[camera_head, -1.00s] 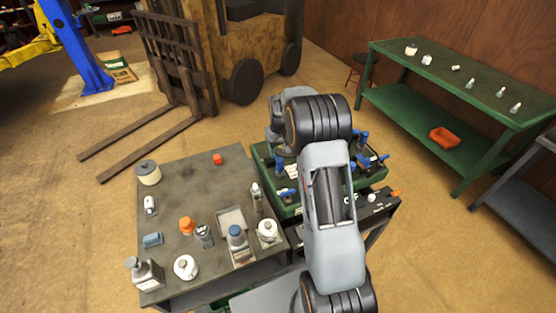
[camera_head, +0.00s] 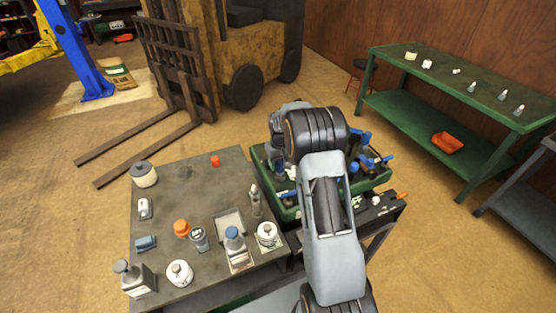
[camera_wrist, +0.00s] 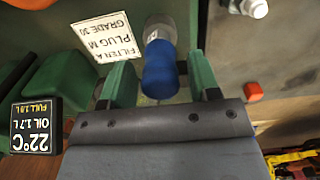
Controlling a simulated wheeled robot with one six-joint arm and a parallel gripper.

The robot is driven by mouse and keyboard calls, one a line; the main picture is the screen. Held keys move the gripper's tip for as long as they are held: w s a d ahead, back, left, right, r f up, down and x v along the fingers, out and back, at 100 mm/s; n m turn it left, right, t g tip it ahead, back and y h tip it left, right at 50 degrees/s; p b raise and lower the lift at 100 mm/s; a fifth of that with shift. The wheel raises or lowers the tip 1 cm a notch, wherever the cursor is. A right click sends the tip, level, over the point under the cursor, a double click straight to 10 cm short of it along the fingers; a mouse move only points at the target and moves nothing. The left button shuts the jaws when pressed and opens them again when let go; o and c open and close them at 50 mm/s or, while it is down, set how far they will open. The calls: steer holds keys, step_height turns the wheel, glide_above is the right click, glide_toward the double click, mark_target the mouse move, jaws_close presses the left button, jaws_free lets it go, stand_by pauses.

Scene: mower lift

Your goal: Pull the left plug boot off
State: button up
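A blue plug boot (camera_wrist: 160,70) with a pale grey end stands out in the wrist view, close to a white label reading "FILTER A PLUG M GRADE 30". My gripper (camera_wrist: 162,85) is open, with one green finger on each side of the boot and narrow gaps between. Whether either finger touches the boot I cannot tell. In the head view, my arm covers much of the green mower unit (camera_head: 289,213), and my fingertips are hidden. Several blue-topped parts show on it right of my arm. Which boot is the left one is not clear there.
A dark display (camera_wrist: 36,124) reads 22°C, oil 1.7 L, full 1.8 L. The grey table (camera_head: 195,200) at left holds several bottles and caps. A green bench (camera_head: 400,100) stands at right. A forklift (camera_head: 225,65) is behind, with open floor around.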

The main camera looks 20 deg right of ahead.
steer(key=c, duration=0.5)
steer(key=shift+w+r, duration=0.1)
